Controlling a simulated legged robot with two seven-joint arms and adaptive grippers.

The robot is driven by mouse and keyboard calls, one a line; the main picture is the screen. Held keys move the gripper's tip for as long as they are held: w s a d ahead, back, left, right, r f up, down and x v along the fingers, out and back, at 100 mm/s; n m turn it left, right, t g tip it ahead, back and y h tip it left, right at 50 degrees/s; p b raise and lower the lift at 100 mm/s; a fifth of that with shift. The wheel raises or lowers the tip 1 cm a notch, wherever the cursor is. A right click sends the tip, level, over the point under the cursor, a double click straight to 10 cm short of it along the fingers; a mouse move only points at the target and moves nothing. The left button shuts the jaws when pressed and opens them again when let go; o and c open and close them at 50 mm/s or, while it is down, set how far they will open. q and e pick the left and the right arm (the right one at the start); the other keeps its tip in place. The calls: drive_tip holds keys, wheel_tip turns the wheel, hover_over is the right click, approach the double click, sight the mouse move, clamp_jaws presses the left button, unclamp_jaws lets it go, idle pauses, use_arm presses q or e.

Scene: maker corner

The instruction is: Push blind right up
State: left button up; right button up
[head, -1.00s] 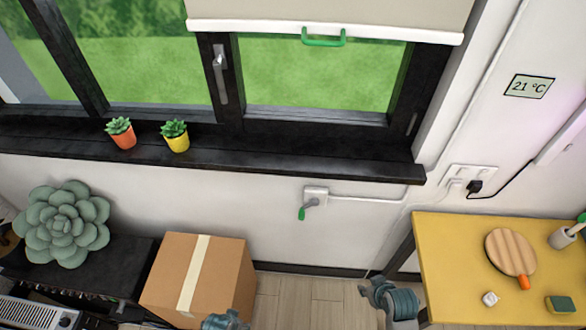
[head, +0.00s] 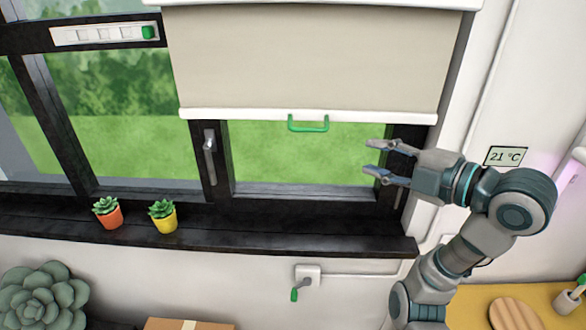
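The beige roller blind (head: 310,62) hangs partway down over the right window pane. Its white bottom bar (head: 230,114) carries a green handle (head: 308,124). My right gripper (head: 372,158) is raised in front of the lower right of the window. It is to the right of and a little below the green handle, apart from it. Its two fingers point left and are spread, with nothing between them. My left gripper is not in the head view.
Two small potted succulents, one orange (head: 108,214) and one yellow (head: 163,217), stand on the dark windowsill (head: 310,233). A window latch (head: 210,158) sits left of the pane. A green-handled crank (head: 300,288) is on the wall below. A yellow table (head: 480,296) stands at lower right.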

drive_tip(key=s+r, duration=0.1)
drive_tip(key=r, duration=0.1)
drive_tip(key=n+p, duration=0.1)
approach(312, 131)
drive_tip(key=x, duration=0.2)
drive_tip(key=p+x, duration=0.1)
drive_tip(key=x, duration=0.7)
drive_tip(key=shift+w+a+p, duration=0.15)
drive_tip(key=shift+a+p, duration=0.15)
drive_tip(key=shift+w, duration=0.15)
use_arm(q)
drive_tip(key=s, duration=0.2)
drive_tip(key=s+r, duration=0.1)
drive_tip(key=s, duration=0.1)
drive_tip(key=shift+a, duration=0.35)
use_arm(e)
drive_tip(key=shift+w+f, duration=0.1)
drive_tip(key=shift+c, duration=0.2)
clamp_jaws()
